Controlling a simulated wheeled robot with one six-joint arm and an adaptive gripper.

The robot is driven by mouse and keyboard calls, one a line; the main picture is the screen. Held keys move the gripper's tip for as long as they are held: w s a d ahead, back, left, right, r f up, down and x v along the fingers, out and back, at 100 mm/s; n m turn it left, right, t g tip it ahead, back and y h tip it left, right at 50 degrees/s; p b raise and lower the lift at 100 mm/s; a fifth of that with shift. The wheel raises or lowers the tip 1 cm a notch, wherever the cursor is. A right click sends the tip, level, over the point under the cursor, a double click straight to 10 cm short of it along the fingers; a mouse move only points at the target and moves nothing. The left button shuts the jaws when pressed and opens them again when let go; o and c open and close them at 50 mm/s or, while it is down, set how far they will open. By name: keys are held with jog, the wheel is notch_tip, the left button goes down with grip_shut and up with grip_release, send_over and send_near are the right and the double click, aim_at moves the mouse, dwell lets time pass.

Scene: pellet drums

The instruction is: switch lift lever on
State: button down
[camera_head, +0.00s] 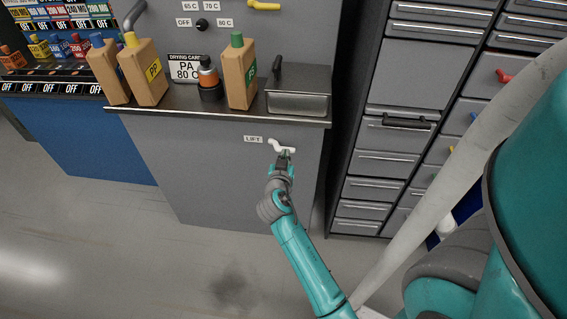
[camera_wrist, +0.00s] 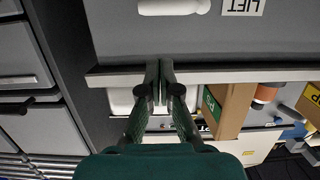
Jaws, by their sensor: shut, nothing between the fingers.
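The white lift lever (camera_head: 277,146) is on the grey front panel below the counter edge, right of its LIFT label (camera_head: 253,139). The lever runs from its pivot at upper left to a lower right end. My gripper (camera_head: 286,156) is just below the lever's right end, shut and empty. In the wrist view the picture is upside down: the lever (camera_wrist: 174,6) is cut off at the top edge, and my shut fingers (camera_wrist: 159,66) are apart from it in the picture. I cannot tell whether they touch it.
The counter edge (camera_head: 215,116) overhangs the panel. Grey drawer cabinets (camera_head: 381,164) stand to the right. The floor (camera_head: 130,225) at left is clear.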

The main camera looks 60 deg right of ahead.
jog(key=w+d+f, duration=0.2)
jog(key=d+f, duration=0.2)
jog(key=d, duration=0.1)
jog(key=shift+d, duration=0.2)
jog(key=shift+w, duration=0.1)
